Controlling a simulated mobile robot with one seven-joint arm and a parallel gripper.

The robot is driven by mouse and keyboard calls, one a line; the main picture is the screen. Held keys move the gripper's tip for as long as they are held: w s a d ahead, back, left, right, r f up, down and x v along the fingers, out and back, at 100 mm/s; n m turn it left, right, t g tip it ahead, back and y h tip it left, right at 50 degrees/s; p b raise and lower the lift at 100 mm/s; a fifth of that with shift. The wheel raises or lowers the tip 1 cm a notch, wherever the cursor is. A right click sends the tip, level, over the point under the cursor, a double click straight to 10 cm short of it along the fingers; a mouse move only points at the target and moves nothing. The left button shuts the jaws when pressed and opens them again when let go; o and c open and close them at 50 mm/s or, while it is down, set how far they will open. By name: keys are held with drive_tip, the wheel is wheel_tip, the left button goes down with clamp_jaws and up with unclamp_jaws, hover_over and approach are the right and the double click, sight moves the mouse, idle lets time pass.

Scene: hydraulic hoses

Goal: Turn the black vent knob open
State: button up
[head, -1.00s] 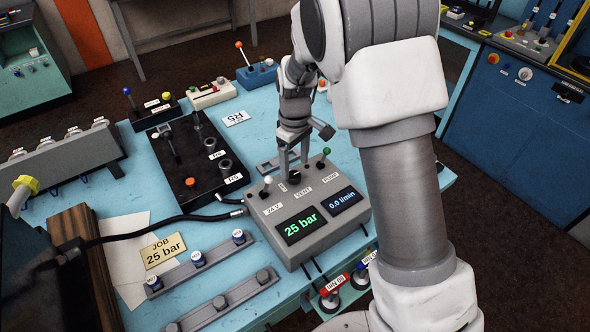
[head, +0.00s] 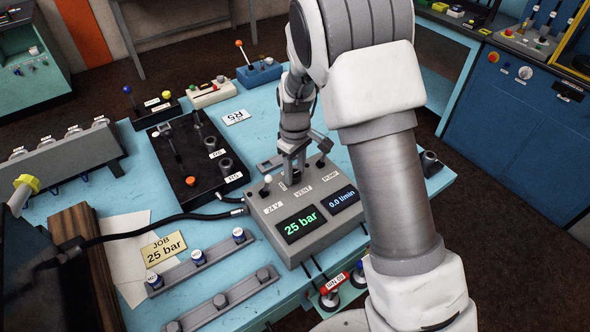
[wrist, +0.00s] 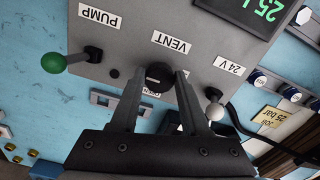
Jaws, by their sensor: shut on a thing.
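The black vent knob (wrist: 158,76) sits under the VENT label on the grey control box (head: 262,213). In the wrist view my gripper (wrist: 160,82) has one finger on each side of the knob and is shut on it. In the head view my gripper (head: 291,178) reaches down to the top of the box and the knob is hidden by the fingers. The knob's exact turn angle is hard to tell. The pressure display (head: 299,224) reads 25 bar, and the flow display (head: 343,200) reads 0.0 l/min.
On the box, a white-tipped 24 V lever (wrist: 214,95) and a green-tipped PUMP lever (wrist: 54,63) flank the knob closely. A black hose (head: 190,217) runs to the box's left side. A black valve block (head: 178,165) stands left on the blue table.

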drive_tip(key=shift+m, duration=0.3)
clamp_jaws()
drive_tip(key=m+b, duration=0.1)
drive_tip(key=m, duration=0.2)
drive_tip(key=shift+m, duration=0.3)
drive_tip(key=m+b, duration=0.1)
drive_tip(key=m, duration=0.3)
drive_tip(key=shift+a+m, duration=0.1)
drive_tip(key=shift+m, duration=0.2)
drive_tip(key=m, duration=0.4)
drive_tip(key=shift+a, duration=0.1)
drive_tip(key=m, duration=0.5)
drive_tip(key=o, duration=1.2)
unclamp_jaws()
drive_tip(key=shift+c, duration=0.2)
drive_tip(key=shift+r, duration=0.1)
